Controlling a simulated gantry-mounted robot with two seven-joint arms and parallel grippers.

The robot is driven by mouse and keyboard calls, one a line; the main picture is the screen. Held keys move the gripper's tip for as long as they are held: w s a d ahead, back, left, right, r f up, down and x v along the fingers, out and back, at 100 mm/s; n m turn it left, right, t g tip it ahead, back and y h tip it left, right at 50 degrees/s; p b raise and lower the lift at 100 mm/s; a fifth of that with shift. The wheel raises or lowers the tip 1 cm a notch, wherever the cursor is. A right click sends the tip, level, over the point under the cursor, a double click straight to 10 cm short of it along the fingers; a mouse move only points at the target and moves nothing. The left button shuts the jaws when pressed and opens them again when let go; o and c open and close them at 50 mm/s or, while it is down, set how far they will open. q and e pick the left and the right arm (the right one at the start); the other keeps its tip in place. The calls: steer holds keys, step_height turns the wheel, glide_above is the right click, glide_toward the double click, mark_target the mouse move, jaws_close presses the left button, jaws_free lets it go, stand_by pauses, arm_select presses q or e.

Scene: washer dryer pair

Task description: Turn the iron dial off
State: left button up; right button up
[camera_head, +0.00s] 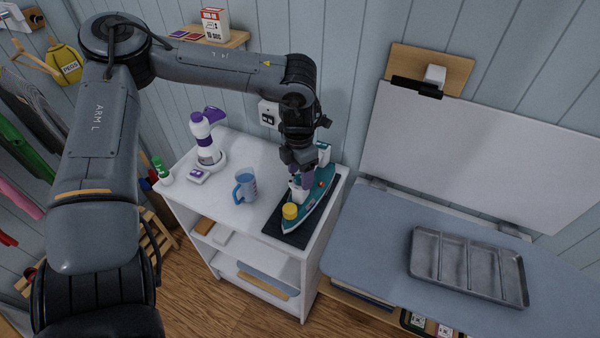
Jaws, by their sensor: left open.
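The teal and white iron (319,208) lies on a dark mat (272,227) at the right side of the white shelf unit's top. A yellow knob (290,211) shows on its near end; I cannot tell for sure that this is the dial. My left gripper (300,188) points down over the iron, just behind the yellow knob. Its fingers overlap the iron's upper part, and I cannot tell whether they touch it. The gripper is open. It hides part of the iron's handle. My right gripper is not in view.
A blue measuring cup (246,186) stands left of the iron. A blue-grey board with a metal divided tray (468,265) is at right. A wall outlet (268,115) is behind.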

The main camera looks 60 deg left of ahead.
arm_select(q)
steer(key=c, duration=1)
steer(key=shift+c, duration=0.2)
steer(key=shift+n, duration=0.3)
steer(key=n, duration=0.5)
steer(key=shift+b, duration=0.35)
steer(key=n, duration=0.6)
steer(key=shift+b, duration=0.35)
steer(key=shift+n, duration=0.3)
steer(key=o, duration=1)
